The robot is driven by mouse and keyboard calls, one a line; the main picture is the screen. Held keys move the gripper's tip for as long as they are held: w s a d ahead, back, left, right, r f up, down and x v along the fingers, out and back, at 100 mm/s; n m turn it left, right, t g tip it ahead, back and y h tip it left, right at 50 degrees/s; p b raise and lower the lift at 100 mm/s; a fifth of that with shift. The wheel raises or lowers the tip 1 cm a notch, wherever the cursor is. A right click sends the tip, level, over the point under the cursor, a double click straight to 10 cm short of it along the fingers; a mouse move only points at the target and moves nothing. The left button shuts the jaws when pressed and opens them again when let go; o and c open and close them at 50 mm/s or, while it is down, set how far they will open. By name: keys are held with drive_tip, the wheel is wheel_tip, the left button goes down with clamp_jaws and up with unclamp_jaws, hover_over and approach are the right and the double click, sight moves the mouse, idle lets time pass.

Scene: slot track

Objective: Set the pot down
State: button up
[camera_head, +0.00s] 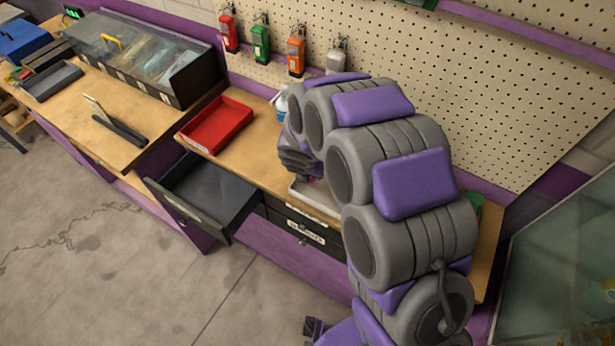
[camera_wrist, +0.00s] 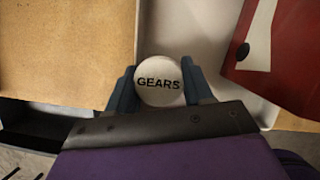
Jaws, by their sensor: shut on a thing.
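The pot (camera_wrist: 160,82) has a round white top with the word GEARS on it, seen from above in the wrist view. My gripper (camera_wrist: 160,86) is shut on it, with one dark finger at each side. A pale tray (camera_wrist: 181,38) lies under and beyond the pot in the wrist view. Its pale rim also shows in the head view (camera_head: 314,202), on the wooden bench below my arm. The pot's base is hidden, so I cannot tell whether it touches the tray. My arm hides the pot in the head view.
A red object (camera_wrist: 298,55) with a white shape and black knob stands right of the pot. Bare wooden bench (camera_wrist: 65,45) lies to the left. In the head view, a red tray (camera_head: 216,124) sits beside an open dark drawer (camera_head: 205,190). A pegboard (camera_head: 480,90) rises behind.

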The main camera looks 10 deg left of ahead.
sight(319, 183)
drive_tip(key=d+f, duration=0.1)
drive_tip(key=s+d+f+b, duration=0.1)
drive_tip(key=shift+d+f, duration=0.1)
drive_tip(key=shift+d, duration=0.25)
drive_tip(key=shift+s+d+f, duration=0.1)
drive_tip(key=shift+s+d, duration=0.05)
drive_tip(key=shift+d, duration=0.1)
drive_tip(key=shift+f, duration=0.15)
drive_tip(key=o, duration=0.6)
drive_tip(key=shift+w+a+f, duration=0.2)
drive_tip(key=shift+w+a, duration=0.05)
drive_tip(key=shift+w, duration=0.25)
drive_tip(key=shift+o, duration=0.8)
drive_tip(key=shift+a, duration=0.3)
drive_tip(key=shift+w+a+r, duration=0.1)
drive_tip(key=shift+a, duration=0.55)
drive_tip(key=shift+d+r, duration=0.3)
drive_tip(key=shift+d, duration=0.3)
drive_tip(key=p+v, duration=0.3)
drive_tip(key=v, duration=0.9)
drive_tip(key=shift+a+p, duration=0.2)
drive_tip(key=shift+p, duration=0.15)
drive_tip(key=shift+w, duration=0.15)
